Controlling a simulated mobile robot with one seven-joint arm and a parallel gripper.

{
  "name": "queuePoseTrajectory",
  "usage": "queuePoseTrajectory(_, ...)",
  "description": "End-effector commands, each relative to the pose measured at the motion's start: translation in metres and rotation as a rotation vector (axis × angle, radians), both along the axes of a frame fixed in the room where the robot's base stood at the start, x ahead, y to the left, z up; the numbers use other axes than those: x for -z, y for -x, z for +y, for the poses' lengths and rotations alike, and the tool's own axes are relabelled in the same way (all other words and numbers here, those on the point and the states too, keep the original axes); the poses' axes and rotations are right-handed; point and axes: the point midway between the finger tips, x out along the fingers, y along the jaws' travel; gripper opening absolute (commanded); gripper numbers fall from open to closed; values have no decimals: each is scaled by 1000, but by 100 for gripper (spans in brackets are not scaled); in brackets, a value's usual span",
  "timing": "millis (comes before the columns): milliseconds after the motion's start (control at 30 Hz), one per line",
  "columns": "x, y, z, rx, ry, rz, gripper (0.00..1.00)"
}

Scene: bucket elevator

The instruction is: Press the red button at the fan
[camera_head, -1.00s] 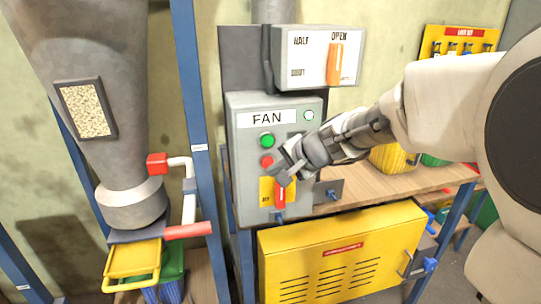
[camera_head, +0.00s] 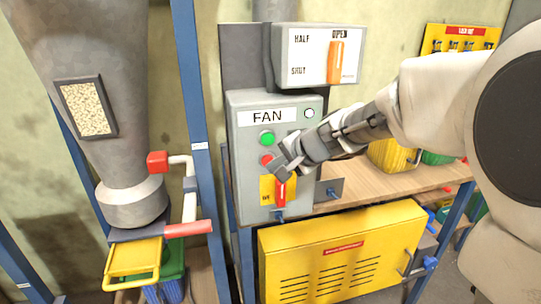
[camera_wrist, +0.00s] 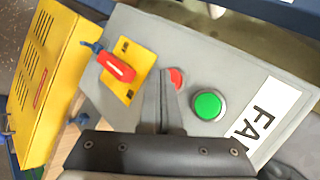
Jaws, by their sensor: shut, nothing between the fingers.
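The fan box (camera_head: 245,130) is a grey panel labelled FAN, with a green button (camera_head: 267,139) above a red button (camera_head: 266,160). Below them is a red handle (camera_head: 281,190) on a yellow plate. My gripper (camera_head: 275,168) is shut and empty, its tip right beside the red button in the head view. In the wrist view the red button (camera_wrist: 177,78) is partly hidden behind the shut fingers (camera_wrist: 162,78), and the green button (camera_wrist: 208,105) is fully clear. I cannot tell whether the fingertips touch the red button.
A box with an orange lever (camera_head: 335,62) hangs above the fan box. A yellow cabinet (camera_head: 340,250) stands below the wooden bench (camera_head: 400,184). A blue post (camera_head: 200,150) and a grey hopper (camera_head: 85,100) are at the left.

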Motion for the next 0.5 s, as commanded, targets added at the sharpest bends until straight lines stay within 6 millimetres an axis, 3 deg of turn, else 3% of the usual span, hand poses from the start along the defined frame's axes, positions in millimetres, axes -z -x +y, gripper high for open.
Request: queuePoseTrajectory(500,0,-5,2,-1,1,0,0)
